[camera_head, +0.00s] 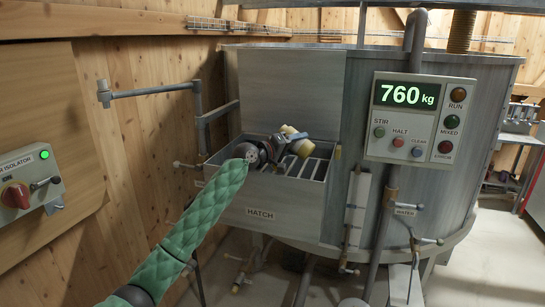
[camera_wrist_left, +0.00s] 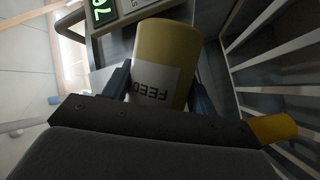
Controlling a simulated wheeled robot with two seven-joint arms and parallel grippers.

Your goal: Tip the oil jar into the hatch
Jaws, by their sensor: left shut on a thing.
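The jar, tan-yellow with a pale label reading FEED upside down, fills the middle of the left wrist view (camera_wrist_left: 165,55). My left gripper (camera_wrist_left: 160,92) is shut on it, with one finger on each side. In the head view the left gripper (camera_head: 287,146) is over the hatch (camera_head: 262,216), an open grey box on the mixer's front with bars across its top. The jar (camera_head: 303,147) shows there as a small yellowish shape, tilted and partly hidden by the gripper. Its mouth and contents cannot be made out. My right gripper is not in view.
The raised lid (camera_head: 288,93) stands behind the hatch. A control panel (camera_head: 418,118) reading 760 kg is to the right. A grey pipe arm (camera_head: 150,91) juts out at the left. An isolator box (camera_head: 25,182) is on the left wall. Valves and pipes stand below the panel.

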